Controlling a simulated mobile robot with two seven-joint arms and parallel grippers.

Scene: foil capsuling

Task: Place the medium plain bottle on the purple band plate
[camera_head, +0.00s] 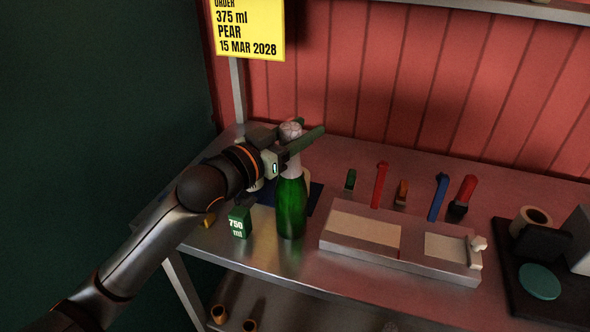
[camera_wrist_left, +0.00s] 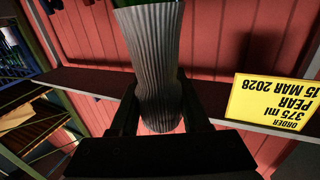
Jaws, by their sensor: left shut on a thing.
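A green bottle (camera_head: 291,208) with a pale, foil-like neck and rounded top is upright near the front left of the metal table. My left gripper (camera_head: 291,145) reaches in from the left and is shut around its pale neck. I cannot tell whether the bottle's base touches the table. A dark blue plate (camera_head: 315,196) lies behind the bottle, partly hidden. I cannot make out a purple band. My right gripper is not in view.
A long grey fixture (camera_head: 365,250) lies to the right. Several coloured tools, including a red one (camera_head: 380,185), stand behind it. A dark mat (camera_head: 515,300) with a teal disc (camera_head: 539,282) is far right.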

